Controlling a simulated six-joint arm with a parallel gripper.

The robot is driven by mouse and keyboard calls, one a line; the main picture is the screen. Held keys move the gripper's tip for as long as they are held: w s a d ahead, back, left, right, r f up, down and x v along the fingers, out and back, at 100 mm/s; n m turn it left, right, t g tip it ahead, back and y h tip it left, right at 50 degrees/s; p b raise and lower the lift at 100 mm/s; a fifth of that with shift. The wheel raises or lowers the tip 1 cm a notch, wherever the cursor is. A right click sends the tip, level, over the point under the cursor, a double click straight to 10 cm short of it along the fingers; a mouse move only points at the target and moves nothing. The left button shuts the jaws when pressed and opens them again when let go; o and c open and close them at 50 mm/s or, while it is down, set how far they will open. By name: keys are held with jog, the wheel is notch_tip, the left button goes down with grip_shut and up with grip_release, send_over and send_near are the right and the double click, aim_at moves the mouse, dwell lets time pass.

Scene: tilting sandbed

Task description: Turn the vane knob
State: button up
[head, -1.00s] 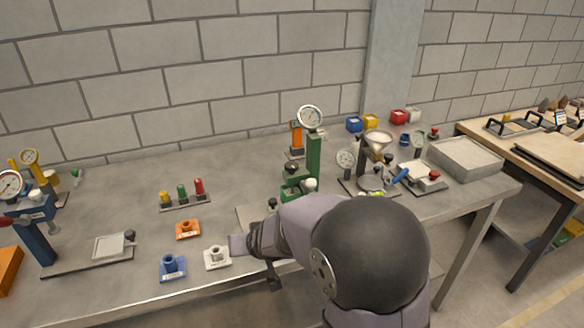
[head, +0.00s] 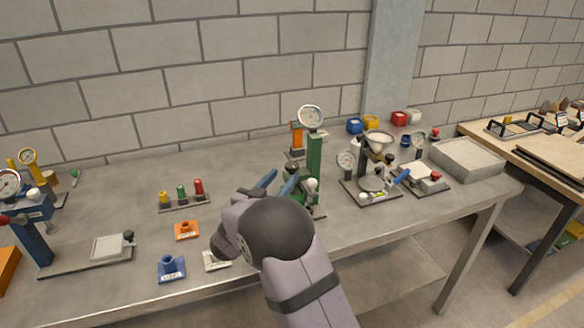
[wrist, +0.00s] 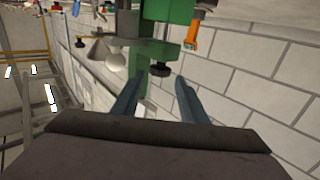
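A green stand (head: 314,155) with a round gauge (head: 311,117) on top stands mid-table; part of it shows upside down in the wrist view (wrist: 171,10). A black knob (wrist: 161,69) sits at its green bracket in the wrist view, just beyond and between my fingertips, with no contact visible. I cannot tell for sure whether this is the vane knob. A white round knob (head: 312,184) is at the stand's right side. My gripper (head: 280,179) has two blue fingers, which are apart and empty in the wrist view (wrist: 161,80). My arm hides the stand's lower front.
An orange block (head: 187,231), a blue block (head: 171,269) and a white block (head: 215,262) lie front left. A rack of coloured pegs (head: 184,203) stands behind them. A funnel apparatus (head: 377,140) stands right of the green stand. The table between the rack and the wall is clear.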

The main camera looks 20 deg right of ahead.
aim_at(289, 170)
jog(key=shift+p+x, duration=1.15)
jog(key=shift+x, duration=2.5)
jog(key=shift+c, duration=0.3)
jog(key=c, duration=0.7)
